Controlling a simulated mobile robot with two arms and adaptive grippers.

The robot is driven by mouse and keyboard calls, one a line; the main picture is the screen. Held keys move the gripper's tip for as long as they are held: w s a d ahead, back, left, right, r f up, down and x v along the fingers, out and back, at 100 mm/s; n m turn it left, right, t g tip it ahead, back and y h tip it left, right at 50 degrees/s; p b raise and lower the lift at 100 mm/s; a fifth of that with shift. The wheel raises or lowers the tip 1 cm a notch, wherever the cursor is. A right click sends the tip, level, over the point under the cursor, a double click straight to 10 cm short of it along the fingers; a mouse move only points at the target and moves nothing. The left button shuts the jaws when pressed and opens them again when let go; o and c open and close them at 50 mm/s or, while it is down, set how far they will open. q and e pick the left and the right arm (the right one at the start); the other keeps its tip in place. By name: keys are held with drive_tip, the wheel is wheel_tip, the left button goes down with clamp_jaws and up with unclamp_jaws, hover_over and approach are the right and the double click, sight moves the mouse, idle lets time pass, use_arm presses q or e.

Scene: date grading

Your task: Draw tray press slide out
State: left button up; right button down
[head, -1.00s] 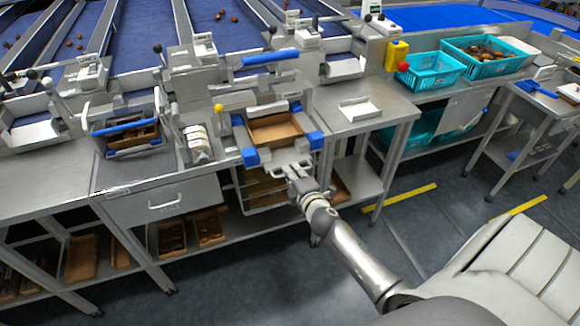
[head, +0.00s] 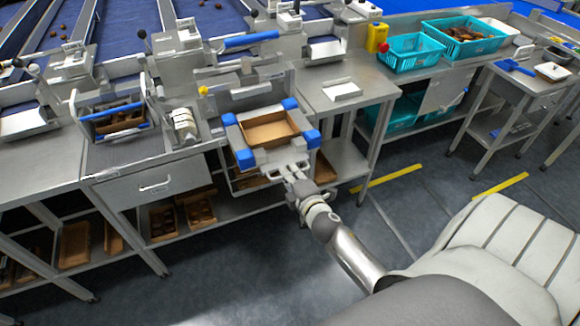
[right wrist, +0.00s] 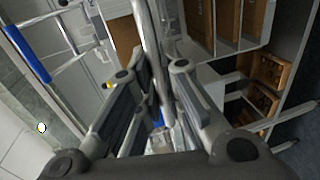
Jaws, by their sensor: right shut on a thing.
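The tray press slide (head: 246,160) is a grey carriage with blue corner blocks, standing out in front of the press (head: 250,95). An empty-looking brown cardboard tray (head: 268,130) sits in it. My right gripper (head: 292,170) is shut on the slide's front handle, at the near side of the slide. In the right wrist view, the fingers (right wrist: 150,90) close around a grey bar (right wrist: 150,40), the handle; the exact contact is partly hidden by the fingers. My left gripper is not in view.
A blue-handled press bay with a filled tray (head: 118,116) stands to the left, above a closed drawer (head: 155,187). Teal crates (head: 412,56) stand on the right-hand bench. Brown trays (head: 162,222) lie on the lower shelf. The floor in front is open.

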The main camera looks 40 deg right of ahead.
drive_tip(key=c, duration=1.5)
unclamp_jaws()
drive_tip(key=shift+c, duration=0.2)
drive_tip(key=v, duration=1.2)
drive_tip(key=shift+f, duration=0.1)
drive_tip(key=s+a+f+m+g+y, duration=0.1)
drive_tip(key=s+a+f+m+g, duration=0.15)
drive_tip(key=f, duration=0.75)
drive_tip(key=s+a+f+m+g+y, duration=0.15)
drive_tip(key=s+f, duration=0.25)
drive_tip(key=f, duration=0.5)
drive_tip(key=s+a+f+m+g, duration=0.3)
drive_tip(key=f, duration=0.7)
drive_tip(key=s+a+f+m+g, duration=0.1)
drive_tip(key=s+f+m+g, duration=0.1)
drive_tip(key=s+f, duration=0.3)
drive_tip(key=s+a+f+m+g, duration=0.1)
drive_tip(key=s+f, duration=0.4)
drive_tip(key=s, duration=0.6)
drive_tip(key=s+f+m+g+y, duration=0.1)
drive_tip(key=s+f+m+g, duration=0.2)
drive_tip(key=s+f, duration=0.3)
drive_tip(key=shift+s+a+g, duration=0.4)
drive_tip(key=shift+s+g, duration=0.2)
drive_tip(key=shift+s, duration=0.4)
